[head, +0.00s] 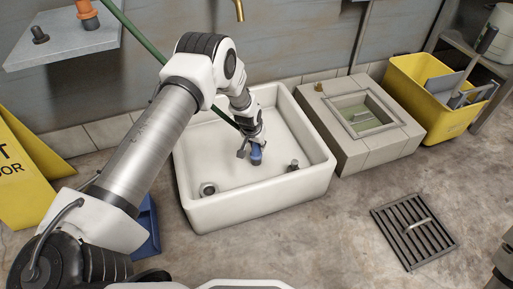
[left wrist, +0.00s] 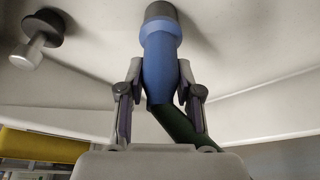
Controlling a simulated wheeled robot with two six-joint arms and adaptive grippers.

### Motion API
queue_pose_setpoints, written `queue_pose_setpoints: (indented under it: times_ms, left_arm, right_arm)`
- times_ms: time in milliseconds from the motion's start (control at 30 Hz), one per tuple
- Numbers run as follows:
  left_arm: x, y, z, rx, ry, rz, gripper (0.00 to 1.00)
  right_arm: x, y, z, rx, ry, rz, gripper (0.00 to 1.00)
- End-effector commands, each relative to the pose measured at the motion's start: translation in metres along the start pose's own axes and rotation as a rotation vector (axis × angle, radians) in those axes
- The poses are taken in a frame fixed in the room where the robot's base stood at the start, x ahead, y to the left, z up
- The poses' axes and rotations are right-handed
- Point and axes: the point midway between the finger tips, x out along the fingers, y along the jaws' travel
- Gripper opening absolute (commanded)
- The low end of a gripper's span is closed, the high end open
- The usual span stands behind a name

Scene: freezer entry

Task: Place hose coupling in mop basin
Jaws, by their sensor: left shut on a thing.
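The hose coupling (head: 256,155) is blue with a grey end, and a green hose (left wrist: 183,128) runs from it. My left gripper (head: 250,149) is shut on the coupling, and the left wrist view shows a finger on each side of its blue body (left wrist: 160,62). The gripper is inside the outline of the white mop basin (head: 262,203), over its middle. The coupling's grey end points toward the basin floor; I cannot tell whether it touches. My right gripper is not in view.
The basin has a round drain (head: 208,188) at the left and a small dark-topped fitting (head: 293,165) at the right. A stone block with a square pit (head: 368,113), a yellow bin (head: 430,112) and a floor grate (head: 413,230) are to the right. A yellow sign (head: 18,170) stands left.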

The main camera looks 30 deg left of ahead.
Motion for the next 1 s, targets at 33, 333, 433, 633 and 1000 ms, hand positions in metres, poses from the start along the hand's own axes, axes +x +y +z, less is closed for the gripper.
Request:
queue_pose_setpoints:
  times_ms: [33, 333, 433, 633, 1000]
  left_arm:
    - [-0.002, 0.000, -0.001, 0.000, 0.000, 0.000, 0.00]
    - [0.002, 0.000, 0.001, 0.000, -0.001, 0.000, 0.59]
    - [0.002, 0.000, 0.001, 0.000, -0.001, 0.000, 0.59]
    - [-0.001, 0.000, 0.000, 0.000, -0.001, 0.000, 0.59]
    - [-0.087, 0.000, -0.004, 0.001, -0.001, 0.000, 0.59]
  right_arm:
    - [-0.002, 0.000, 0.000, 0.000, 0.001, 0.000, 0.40]
    - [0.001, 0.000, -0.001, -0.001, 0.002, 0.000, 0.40]
    - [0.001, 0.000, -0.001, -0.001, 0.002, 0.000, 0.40]
    - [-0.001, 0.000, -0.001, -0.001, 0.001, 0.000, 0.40]
    - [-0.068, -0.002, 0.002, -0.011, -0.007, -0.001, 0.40]
